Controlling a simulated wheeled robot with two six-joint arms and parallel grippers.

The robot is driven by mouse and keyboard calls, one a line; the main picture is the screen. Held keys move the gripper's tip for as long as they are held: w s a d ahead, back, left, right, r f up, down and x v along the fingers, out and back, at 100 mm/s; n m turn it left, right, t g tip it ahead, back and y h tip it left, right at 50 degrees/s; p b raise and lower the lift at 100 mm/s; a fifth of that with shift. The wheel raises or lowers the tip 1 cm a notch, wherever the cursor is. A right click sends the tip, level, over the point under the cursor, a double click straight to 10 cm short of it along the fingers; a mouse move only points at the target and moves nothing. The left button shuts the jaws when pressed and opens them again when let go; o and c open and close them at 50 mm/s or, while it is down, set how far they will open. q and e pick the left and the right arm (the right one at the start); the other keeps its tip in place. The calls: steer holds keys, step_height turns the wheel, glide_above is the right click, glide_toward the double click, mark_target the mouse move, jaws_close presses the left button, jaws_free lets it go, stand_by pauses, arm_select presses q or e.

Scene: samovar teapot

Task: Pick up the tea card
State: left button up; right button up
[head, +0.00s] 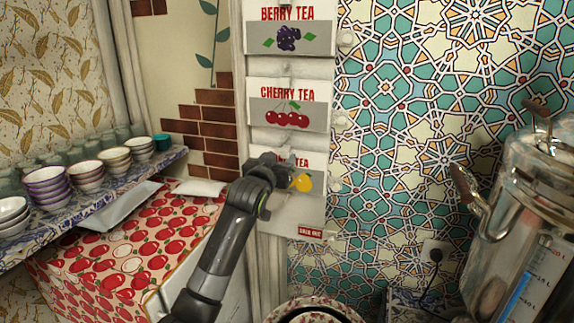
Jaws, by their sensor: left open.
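Three tea cards hang one above another on a pale wall post. The top card reads BERRY TEA (290,14), and the middle one reads CHERRY TEA (290,93). The lowest tea card (318,182) shows yellow fruit, and the start of its title is hidden behind my left gripper (278,171). My left gripper is open in front of the left part of this lowest card. I cannot tell whether it touches the card. Below it is a pale panel with a small red SOLD OUT tag (310,233). My right gripper is not in view.
A patterned shelf (100,201) at left holds stacked bowls (48,187) and glasses. A box with a red apple print (130,245) is below it. A metal samovar (525,200) stands at right. A floral round item (315,305) shows at the bottom.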

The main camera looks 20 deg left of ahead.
mark_target(284, 154)
arm_select(q)
steer(key=shift+w+p, duration=0.6)
steer(key=shift+w, duration=1.15)
jaws_close()
